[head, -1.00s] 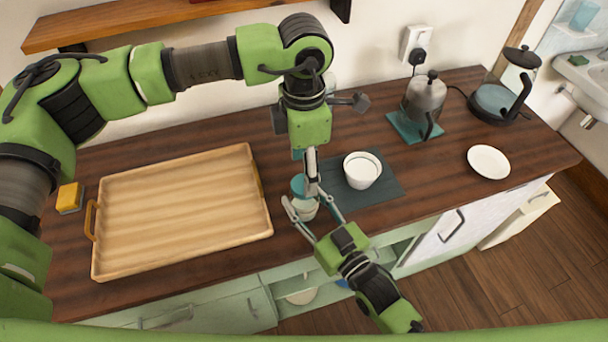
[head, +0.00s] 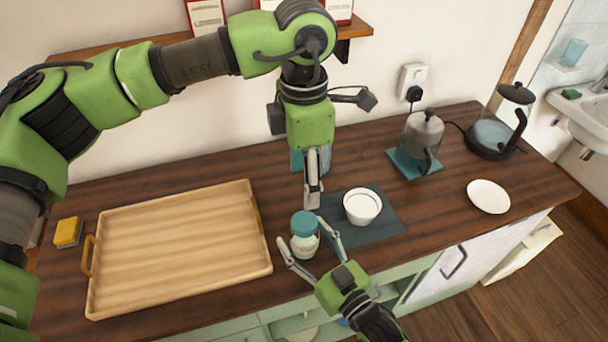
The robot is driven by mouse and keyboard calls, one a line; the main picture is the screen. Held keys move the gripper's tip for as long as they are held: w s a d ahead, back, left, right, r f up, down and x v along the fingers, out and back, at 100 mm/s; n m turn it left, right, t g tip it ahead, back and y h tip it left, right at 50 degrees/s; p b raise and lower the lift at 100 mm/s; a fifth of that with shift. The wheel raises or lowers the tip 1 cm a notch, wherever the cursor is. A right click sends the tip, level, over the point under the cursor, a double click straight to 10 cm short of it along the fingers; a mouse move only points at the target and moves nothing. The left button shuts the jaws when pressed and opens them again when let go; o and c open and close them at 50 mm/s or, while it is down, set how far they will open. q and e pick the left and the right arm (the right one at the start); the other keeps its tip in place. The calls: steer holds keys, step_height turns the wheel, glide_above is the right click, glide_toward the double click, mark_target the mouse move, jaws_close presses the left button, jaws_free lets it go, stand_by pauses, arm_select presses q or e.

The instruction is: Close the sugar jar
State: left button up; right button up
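The sugar jar (head: 304,247) is a small glass jar with pale contents. It stands upright on the dark wooden counter, just right of the wooden tray. A teal lid (head: 304,224) sits on its mouth and looks level; whether it is fully seated is not visible. My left gripper (head: 313,198) points down just behind and above the lid, apart from it. Its fingers overlap edge-on, so their opening is hidden. My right gripper (head: 302,232) comes from the front, with its spread fingers on either side of the jar; firm contact is not visible.
The wooden tray (head: 180,296) fills the left counter, with a yellow sponge (head: 68,232) beyond it.

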steer(key=v, duration=1.2)
steer(key=shift+f, duration=0.1)
stand_by(0.4)
